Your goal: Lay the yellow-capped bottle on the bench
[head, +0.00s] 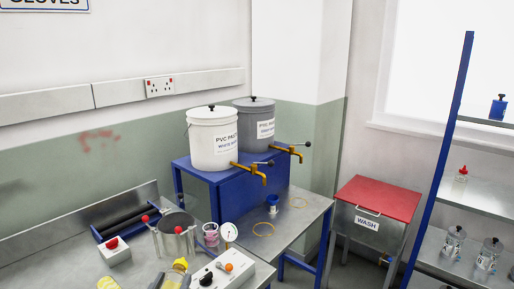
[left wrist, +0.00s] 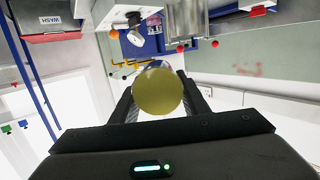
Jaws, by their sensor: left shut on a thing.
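My right gripper is out of view.
A steel jug (head: 177,238), a white box with a red button (head: 115,254), a dial gauge (head: 229,232) and a control box with knobs (head: 238,262) crowd the bench. A blue stand (head: 218,187) carries two buckets. Bare bench shows at the left.

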